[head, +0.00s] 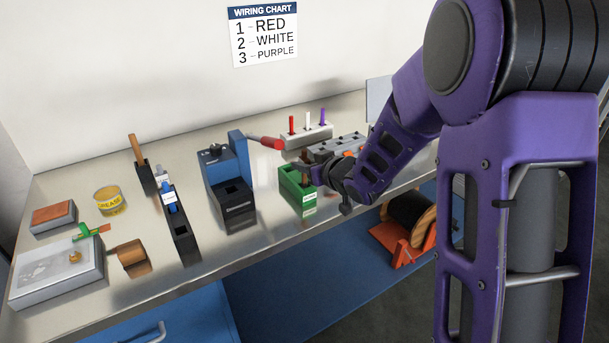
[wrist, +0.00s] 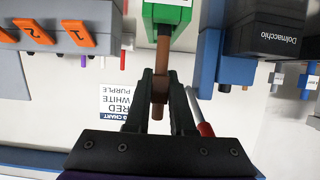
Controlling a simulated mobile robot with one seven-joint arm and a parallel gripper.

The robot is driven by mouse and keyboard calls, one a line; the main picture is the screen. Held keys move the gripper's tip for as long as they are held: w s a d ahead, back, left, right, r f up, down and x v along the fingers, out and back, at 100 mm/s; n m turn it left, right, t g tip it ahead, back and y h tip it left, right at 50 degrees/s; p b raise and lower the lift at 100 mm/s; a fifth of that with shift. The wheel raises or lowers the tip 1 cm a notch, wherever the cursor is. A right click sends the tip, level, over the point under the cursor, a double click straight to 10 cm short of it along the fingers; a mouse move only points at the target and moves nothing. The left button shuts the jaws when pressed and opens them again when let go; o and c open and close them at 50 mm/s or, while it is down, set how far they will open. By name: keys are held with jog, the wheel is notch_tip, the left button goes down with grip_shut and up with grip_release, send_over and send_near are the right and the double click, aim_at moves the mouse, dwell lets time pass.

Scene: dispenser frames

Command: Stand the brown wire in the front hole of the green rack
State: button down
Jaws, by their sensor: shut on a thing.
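I cannot tell whether that end is inside a hole. In the head view my gripper (head: 316,172) is beside the rack's top, partly hiding wire and holes.
A blue and black machine (head: 228,180) stands left of the rack. A red-handled tool (head: 266,142) lies behind it. A white holder (head: 304,137) with red, white and purple pegs and a grey block (head: 335,146) stand behind. The bench's front edge is close.

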jog(key=shift+f, duration=1)
jog(key=shift+f, duration=0.1)
jog(key=shift+f+b, duration=0.15)
jog(key=shift+b, duration=0.2)
jog(key=c, duration=0.8)
grip_release()
jog(key=shift+o, duration=0.2)
jog(key=shift+d+r+p, duration=0.1)
jog(key=shift+r+p, duration=0.25)
jog(key=shift+r, duration=0.05)
jog(key=p+v, duration=0.1)
jog(key=v, duration=1)
jog(key=shift+s+d, duration=0.2)
jog(key=shift+s, duration=0.15)
jog(key=shift+a, duration=0.1)
